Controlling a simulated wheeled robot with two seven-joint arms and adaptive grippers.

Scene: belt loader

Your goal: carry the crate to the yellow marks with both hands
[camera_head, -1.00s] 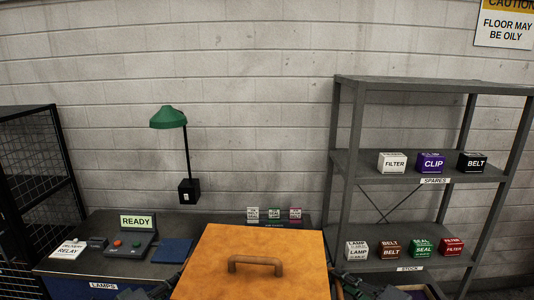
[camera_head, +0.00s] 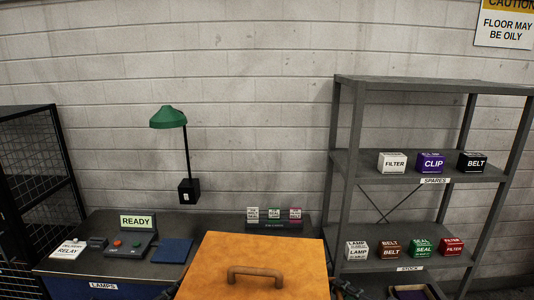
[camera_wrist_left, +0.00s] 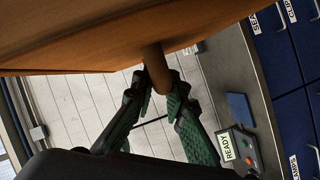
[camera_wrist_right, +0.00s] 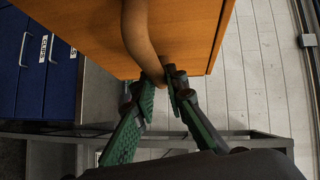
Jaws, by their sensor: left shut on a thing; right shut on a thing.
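The orange crate (camera_head: 215,270) fills the bottom middle of the head view, with a brown handle (camera_head: 256,272) on the face I see. My right gripper (camera_head: 340,288) shows partly at the crate's right side. In the left wrist view my left gripper (camera_wrist_left: 160,90) is shut on a brown handle (camera_wrist_left: 156,60) on the crate's side. In the right wrist view my right gripper (camera_wrist_right: 160,84) is shut on another brown handle (camera_wrist_right: 136,30). The crate's underside is hidden in the head view. I see no yellow marks.
Behind the crate stands a dark bench (camera_head: 105,220) with a READY console (camera_head: 131,240) and a green lamp (camera_head: 168,117). A grey shelf (camera_head: 360,158) with small labelled boxes stands at the right. A black mesh cage (camera_head: 40,150) is at the left.

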